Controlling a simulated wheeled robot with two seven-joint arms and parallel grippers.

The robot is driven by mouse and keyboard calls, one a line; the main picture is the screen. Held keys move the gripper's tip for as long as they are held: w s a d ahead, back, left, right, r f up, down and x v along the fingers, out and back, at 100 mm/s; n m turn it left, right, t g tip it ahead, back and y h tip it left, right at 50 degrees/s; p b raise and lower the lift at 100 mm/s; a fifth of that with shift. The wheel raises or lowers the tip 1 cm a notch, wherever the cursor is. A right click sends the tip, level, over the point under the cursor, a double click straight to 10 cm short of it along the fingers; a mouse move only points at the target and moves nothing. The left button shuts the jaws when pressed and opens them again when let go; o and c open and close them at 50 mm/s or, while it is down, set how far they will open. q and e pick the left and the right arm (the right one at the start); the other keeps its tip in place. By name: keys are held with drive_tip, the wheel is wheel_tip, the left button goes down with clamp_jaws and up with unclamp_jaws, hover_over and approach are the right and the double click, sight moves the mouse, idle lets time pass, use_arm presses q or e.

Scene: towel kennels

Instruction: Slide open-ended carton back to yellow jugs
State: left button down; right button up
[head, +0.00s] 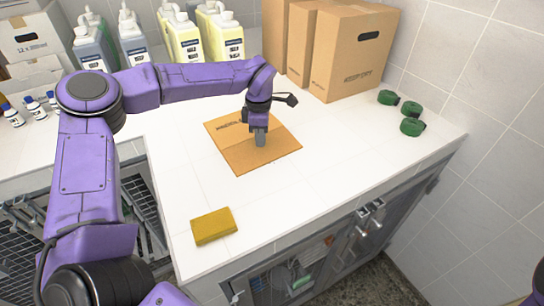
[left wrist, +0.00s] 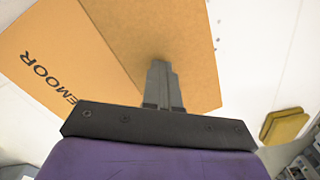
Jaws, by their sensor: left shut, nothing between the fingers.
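The brown carton (head: 228,148) lies low on the white counter, with printing along its far part. In the left wrist view the carton (left wrist: 62,50) shows a lighter lettered panel and a darker panel beside it. My left gripper (head: 260,141) points down over the carton's middle, shut and empty. Its fingertips (left wrist: 160,66) overlap the darker panel; I cannot tell whether they touch it. The yellow jugs (head: 184,40) with white tops stand at the back, behind my left forearm, their lower parts partly hidden. My right gripper is not in view.
Tall cardboard boxes (head: 345,55) stand at the back right, close behind the carton. Green rolls (head: 411,126) lie near the right wall. A mustard sponge-like block (head: 214,226) lies near the front edge. Small white bottles (head: 33,105) stand at left. Counter between carton and front edge is mostly clear.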

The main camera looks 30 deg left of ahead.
use_arm(q)
drive_tip(key=shift+w+a+r+p, duration=0.1)
drive_tip(key=shift+w+a+p, duration=0.3)
drive_tip(key=shift+a, duration=0.2)
drive_tip(key=shift+w+a, duration=0.2)
drive_tip(key=shift+a, duration=0.15)
drive_tip(key=shift+w+a+p, duration=0.35)
drive_tip(key=shift+a+p, duration=0.25)
drive_tip(key=shift+p, duration=0.1)
drive_tip(key=shift+w+a+p, duration=0.3)
drive_tip(key=shift+w+a, duration=0.2)
drive_tip(key=shift+a, duration=0.3)
drive_tip(key=shift+w+a, duration=0.3)
drive_tip(key=shift+a, duration=0.15)
drive_tip(key=shift+w+a+f+p, duration=0.2)
drive_tip(key=shift+w+a+p, duration=0.2)
drive_tip(key=shift+a, duration=0.3)
